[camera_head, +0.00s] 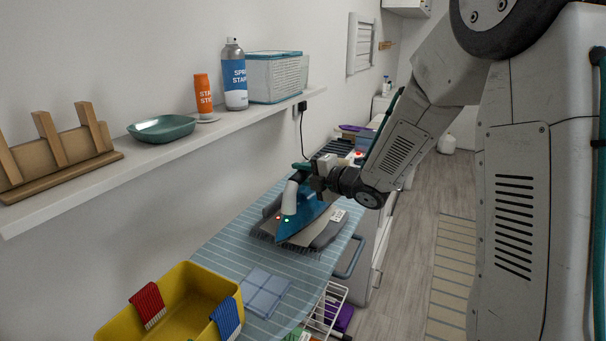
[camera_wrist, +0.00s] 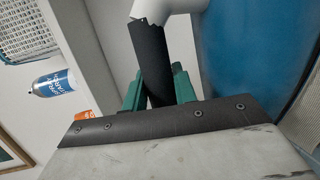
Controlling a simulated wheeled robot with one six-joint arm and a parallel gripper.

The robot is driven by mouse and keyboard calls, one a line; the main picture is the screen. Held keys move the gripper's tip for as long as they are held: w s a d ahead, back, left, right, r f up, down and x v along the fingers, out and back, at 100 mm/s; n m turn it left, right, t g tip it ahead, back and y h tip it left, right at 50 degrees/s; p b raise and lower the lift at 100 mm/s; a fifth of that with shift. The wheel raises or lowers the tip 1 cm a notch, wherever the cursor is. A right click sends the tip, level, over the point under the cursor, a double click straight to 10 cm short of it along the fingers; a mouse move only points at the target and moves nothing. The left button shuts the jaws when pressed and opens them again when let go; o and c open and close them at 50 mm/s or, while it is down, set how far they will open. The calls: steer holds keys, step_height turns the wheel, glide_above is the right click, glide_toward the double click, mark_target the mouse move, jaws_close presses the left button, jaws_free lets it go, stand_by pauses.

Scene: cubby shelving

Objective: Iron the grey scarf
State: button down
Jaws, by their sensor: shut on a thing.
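The grey scarf (camera_head: 327,235) lies folded on the striped ironing board, its fringed edge toward the near side. A blue and white iron (camera_head: 302,216) is over the scarf, tilted, with its soleplate partly showing; I cannot tell whether it touches the cloth. My gripper (camera_head: 301,170) is shut on the iron's handle. In the wrist view, the green fingers (camera_wrist: 160,90) close around the dark handle grip, and the iron's blue body (camera_wrist: 245,60) fills the right side.
A yellow bin (camera_head: 180,306) with red and blue cloths stands at the board's near end, beside a folded blue checked cloth (camera_head: 266,290). A wall shelf (camera_head: 165,152) holds a spray can (camera_head: 235,78), an orange bottle (camera_head: 203,95) and a green dish (camera_head: 161,128).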

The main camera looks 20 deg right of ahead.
steer(key=shift+f, duration=0.55)
stand_by(2.3)
stand_by(0.6)
steer(key=shift+r, duration=3.1)
